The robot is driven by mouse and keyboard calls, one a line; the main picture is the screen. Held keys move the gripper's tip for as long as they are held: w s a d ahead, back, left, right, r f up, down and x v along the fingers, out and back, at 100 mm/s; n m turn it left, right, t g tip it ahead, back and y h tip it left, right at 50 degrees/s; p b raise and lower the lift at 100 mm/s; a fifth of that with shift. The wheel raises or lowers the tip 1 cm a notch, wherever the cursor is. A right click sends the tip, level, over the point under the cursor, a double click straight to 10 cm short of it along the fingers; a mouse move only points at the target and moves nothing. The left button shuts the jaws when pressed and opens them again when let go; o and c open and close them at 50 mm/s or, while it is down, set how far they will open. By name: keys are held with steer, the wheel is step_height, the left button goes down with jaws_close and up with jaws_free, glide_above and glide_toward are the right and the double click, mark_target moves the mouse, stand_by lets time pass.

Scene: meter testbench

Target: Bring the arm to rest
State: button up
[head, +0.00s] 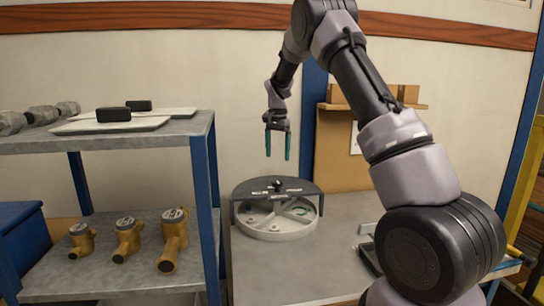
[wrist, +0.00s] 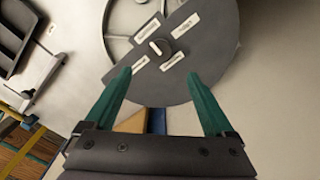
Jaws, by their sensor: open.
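My gripper (head: 278,144) hangs with its teal fingers pointing down, above the back part of a round testbench fixture. In the wrist view my gripper (wrist: 162,92) has its two fingers spread wide with nothing between them. The fixture is a round white tray (head: 277,235) with compartments, partly covered by a dark grey half-disc (head: 250,188) with a small black knob (head: 277,186). The grey half-disc (wrist: 200,80) also shows in the wrist view, with several white labels and a knob. My gripper is apart from it.
A metal shelf (head: 150,141) at left holds grey meter parts, black boxes on white plates, and several brass meters (head: 173,240) below. A cardboard-coloured board (head: 340,165) stands behind the bench. The bench top (head: 300,275) in front of the tray is clear.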

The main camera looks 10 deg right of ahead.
steer(key=s+d+r+n+t+y, duration=0.2)
steer(key=s+d+r+t, duration=0.15)
steer(key=s+r, duration=1.35)
steer(key=s+d+r+n+t, duration=0.1)
steer(key=s+d+n+t, duration=0.1)
steer(key=s, duration=2)
steer(key=shift+s+d+r+n+t, duration=0.15)
steer(key=shift+s+r+n+t, duration=0.2)
steer(key=shift+t, duration=0.5)
